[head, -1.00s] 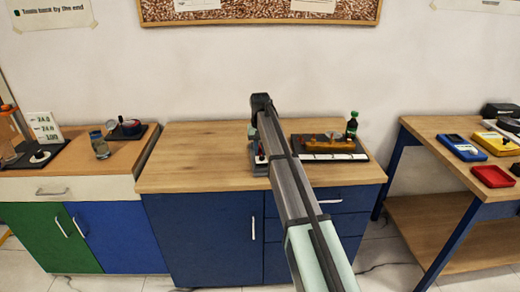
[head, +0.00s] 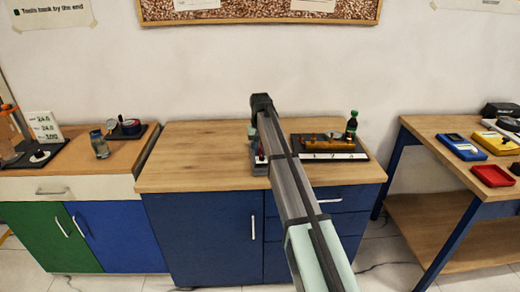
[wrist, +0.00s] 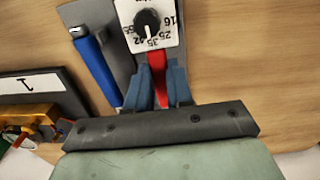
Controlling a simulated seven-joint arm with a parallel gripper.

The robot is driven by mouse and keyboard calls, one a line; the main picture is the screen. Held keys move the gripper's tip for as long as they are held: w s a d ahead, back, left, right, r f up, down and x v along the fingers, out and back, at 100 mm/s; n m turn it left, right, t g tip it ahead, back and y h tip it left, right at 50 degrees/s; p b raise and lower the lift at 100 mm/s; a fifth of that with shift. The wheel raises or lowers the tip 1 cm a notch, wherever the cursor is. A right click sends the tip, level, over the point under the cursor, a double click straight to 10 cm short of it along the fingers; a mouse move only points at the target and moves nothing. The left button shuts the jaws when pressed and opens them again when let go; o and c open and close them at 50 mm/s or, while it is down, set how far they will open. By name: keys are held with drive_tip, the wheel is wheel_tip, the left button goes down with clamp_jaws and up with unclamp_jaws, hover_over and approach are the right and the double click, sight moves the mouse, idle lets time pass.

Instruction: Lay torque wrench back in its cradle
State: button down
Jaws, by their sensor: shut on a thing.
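In the wrist view my gripper (wrist: 163,88) is shut on a red handle-like part (wrist: 159,68), between two blue-grey fingers. The red part lies just below a white dial plate (wrist: 165,33) with a black knob and numbers; whether they are joined is unclear. To the left, a blue-handled tool with a silver end (wrist: 97,70) lies on a grey base (wrist: 122,42). I cannot tell for sure which piece is the torque wrench, or which part is its cradle.
The wooden worktop (head: 195,165) is clear to the left.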

drive_tip(key=shift+f, duration=0.6)
idle(0.4)
drive_tip(key=c, duration=0.9)
unclamp_jaws()
drive_tip(key=shift+c, duration=0.2)
wheel_tip(320, 180, up, 14)
drive_tip(key=shift+f, duration=0.15)
